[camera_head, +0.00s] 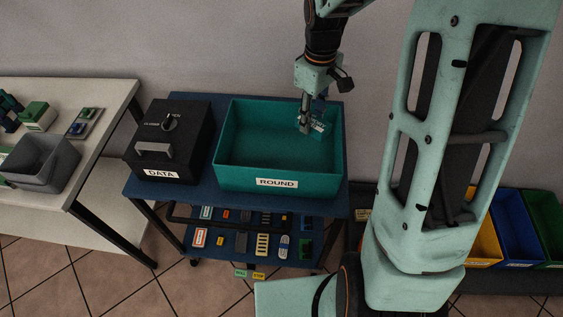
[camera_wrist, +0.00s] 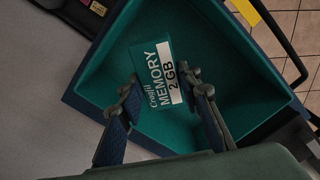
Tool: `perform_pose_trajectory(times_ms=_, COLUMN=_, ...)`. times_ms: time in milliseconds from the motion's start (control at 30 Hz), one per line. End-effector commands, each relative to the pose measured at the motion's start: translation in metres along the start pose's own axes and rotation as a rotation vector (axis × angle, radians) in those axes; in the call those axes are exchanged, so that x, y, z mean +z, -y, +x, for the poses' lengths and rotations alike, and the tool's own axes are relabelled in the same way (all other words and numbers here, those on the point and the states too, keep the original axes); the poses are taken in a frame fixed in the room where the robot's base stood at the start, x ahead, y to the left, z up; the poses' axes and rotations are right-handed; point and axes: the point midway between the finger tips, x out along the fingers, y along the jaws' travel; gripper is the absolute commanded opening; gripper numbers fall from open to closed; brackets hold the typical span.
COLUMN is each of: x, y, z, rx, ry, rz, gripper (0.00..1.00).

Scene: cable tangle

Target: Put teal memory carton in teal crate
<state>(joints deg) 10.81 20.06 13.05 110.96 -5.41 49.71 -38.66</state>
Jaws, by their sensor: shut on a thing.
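The teal crate (camera_head: 232,178), labelled ROUND, stands on the blue cart. My gripper (camera_head: 306,126) is inside the crate's outline, over its right part, pointing down. It is shut on the teal memory carton (camera_head: 319,126). In the wrist view the carton (camera_wrist: 150,72) reads "MEMORY 2 GB" and sits between the two fingertips (camera_wrist: 158,92), with the teal crate (camera_wrist: 215,28) around and behind it. Whether the carton touches the crate floor I cannot tell.
A black box (camera_head: 190,140) labelled DATA, with a knob and a handle, stands left of the crate. A grey bin (camera_head: 40,160) is on the white table (camera_head: 100,150). Several small items lie on the cart's lower shelf (camera_head: 240,262). Yellow, blue and green bins (camera_head: 520,230) stand at right.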

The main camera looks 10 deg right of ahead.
Motion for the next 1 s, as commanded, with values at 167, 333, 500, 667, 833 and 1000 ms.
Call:
perform_pose_trajectory(times_ms=167, x=-0.006, y=-0.004, z=0.034, rx=0.002, ry=0.000, rz=-0.305, gripper=0.08)
perform_pose_trajectory(times_ms=333, x=-0.008, y=-0.006, z=0.049, rx=0.004, ry=0.003, rz=-0.511, gripper=0.08)
perform_pose_trajectory(times_ms=500, x=-0.010, y=-0.007, z=0.057, rx=0.005, ry=0.004, rz=-0.604, gripper=0.08)
perform_pose_trajectory(times_ms=667, x=-0.009, y=-0.007, z=0.085, rx=0.001, ry=0.006, rz=-0.616, gripper=0.08)
perform_pose_trajectory(times_ms=833, x=-0.009, y=-0.007, z=0.111, rx=0.003, ry=0.005, rz=-0.615, gripper=0.08)
perform_pose_trajectory(times_ms=1000, x=-0.009, y=-0.008, z=0.123, rx=0.004, ry=0.004, rz=-0.614, gripper=0.08)
